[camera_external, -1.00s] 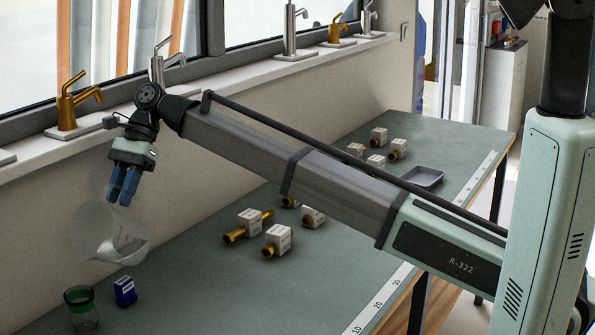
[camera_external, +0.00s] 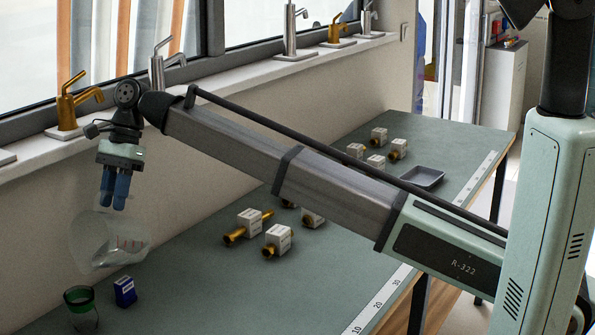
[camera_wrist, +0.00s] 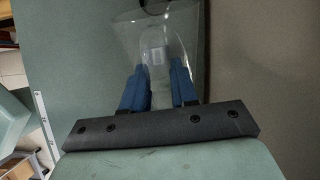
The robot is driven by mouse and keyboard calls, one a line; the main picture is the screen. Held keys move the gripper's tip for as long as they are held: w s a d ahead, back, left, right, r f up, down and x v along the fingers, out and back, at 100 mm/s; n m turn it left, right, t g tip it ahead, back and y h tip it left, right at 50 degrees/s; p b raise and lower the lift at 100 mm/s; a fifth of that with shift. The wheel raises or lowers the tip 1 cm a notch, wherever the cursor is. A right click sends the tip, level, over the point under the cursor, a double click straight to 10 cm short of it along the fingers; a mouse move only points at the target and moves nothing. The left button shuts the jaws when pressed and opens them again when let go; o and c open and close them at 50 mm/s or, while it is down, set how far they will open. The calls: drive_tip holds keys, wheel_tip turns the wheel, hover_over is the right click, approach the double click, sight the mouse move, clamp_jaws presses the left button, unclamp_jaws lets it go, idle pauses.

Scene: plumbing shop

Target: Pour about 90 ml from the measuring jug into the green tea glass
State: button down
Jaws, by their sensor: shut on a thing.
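The clear measuring jug (camera_external: 112,243), with small red markings, hangs in the air above the bench in the external view. It looks tilted; its liquid level is hard to make out. My gripper (camera_external: 114,206) points down and is shut on the jug's upper part. In the wrist view the transparent jug (camera_wrist: 150,35) lies between and beyond the blue fingers (camera_wrist: 160,88).
A small blue box (camera_external: 124,291) stands just right of the glass, below the jug. The wall and window sill with taps (camera_external: 70,105) run close behind the jug.

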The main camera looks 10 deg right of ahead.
sight(103, 195)
drive_tip(key=shift+s+a+r+t+h+p, duration=0.1)
drive_tip(key=shift+s+a+t+h+p, duration=0.25)
drive_tip(key=shift+s+a+t+h, duration=0.25)
idle(1.3)
drive_tip(key=shift+s+a+r+t+p, duration=0.3)
drive_tip(key=shift+s+a+p, duration=0.1)
drive_tip(key=shift+s+p, duration=0.15)
idle(1.1)
drive_tip(key=shift+w+d+f, duration=0.4)
drive_tip(key=shift+w+d, duration=0.2)
drive_tip(key=shift+w+d+g+y, duration=0.5)
drive_tip(key=shift+w+g+y, duration=0.1)
drive_tip(key=shift+g, duration=0.3)
drive_tip(key=shift+w+d+f+g+y, duration=0.25)
drive_tip(key=shift+w+d+g+y, duration=0.25)
drive_tip(key=shift+w+g, duration=0.2)
drive_tip(key=shift+w+r, duration=0.1)
drive_tip(key=shift+r, duration=0.05)
drive_tip(key=shift+w+d+y, duration=0.1)
drive_tip(key=shift+d+y, duration=0.05)
drive_tip(key=shift+y, duration=0.15)
